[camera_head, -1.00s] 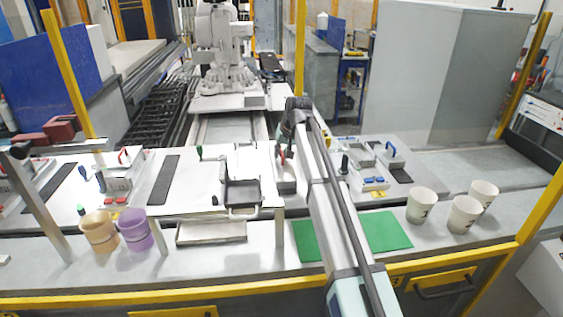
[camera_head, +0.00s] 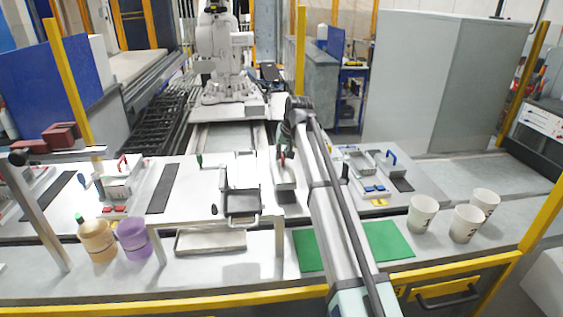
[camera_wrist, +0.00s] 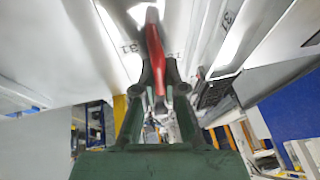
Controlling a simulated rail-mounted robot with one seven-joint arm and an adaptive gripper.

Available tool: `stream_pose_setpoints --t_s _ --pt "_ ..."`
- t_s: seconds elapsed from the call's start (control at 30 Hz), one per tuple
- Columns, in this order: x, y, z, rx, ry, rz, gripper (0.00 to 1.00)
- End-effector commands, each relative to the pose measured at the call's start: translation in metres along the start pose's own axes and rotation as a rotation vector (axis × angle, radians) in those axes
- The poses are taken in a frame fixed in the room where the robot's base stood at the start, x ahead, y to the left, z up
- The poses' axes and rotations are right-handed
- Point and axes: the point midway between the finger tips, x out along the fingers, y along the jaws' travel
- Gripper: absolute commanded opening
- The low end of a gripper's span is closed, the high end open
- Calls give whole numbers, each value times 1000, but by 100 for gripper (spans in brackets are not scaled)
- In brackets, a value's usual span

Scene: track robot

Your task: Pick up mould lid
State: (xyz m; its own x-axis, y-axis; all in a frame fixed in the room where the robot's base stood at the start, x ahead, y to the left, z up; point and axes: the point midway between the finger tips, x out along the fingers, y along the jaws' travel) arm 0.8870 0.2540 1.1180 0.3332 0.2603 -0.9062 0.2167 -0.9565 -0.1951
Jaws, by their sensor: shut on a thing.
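My gripper (camera_head: 285,150) is at the middle of the bench, low over a narrow light mould (camera_head: 286,178). In the wrist view, the dark green fingers of my gripper (camera_wrist: 156,82) are closed around a red handle (camera_wrist: 155,48), which I take to be the mould lid's handle. The handle is a thin red bar and also shows as a small red spot in the head view (camera_head: 282,158). My gripper and arm hide much of the lid. I cannot tell whether the lid touches the mould or is clear of it.
Orange (camera_head: 98,241) and purple (camera_head: 135,238) tubs stand at front left. White cups (camera_head: 422,213) are at the right. A blue-handled mould part (camera_head: 391,157) is right of my arm.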

Motion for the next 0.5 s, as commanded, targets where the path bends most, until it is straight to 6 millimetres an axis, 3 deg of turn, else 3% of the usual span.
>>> stream_pose_setpoints --t_s 0.5 --pt "-110 -24 -49 -1 4 -1 0"
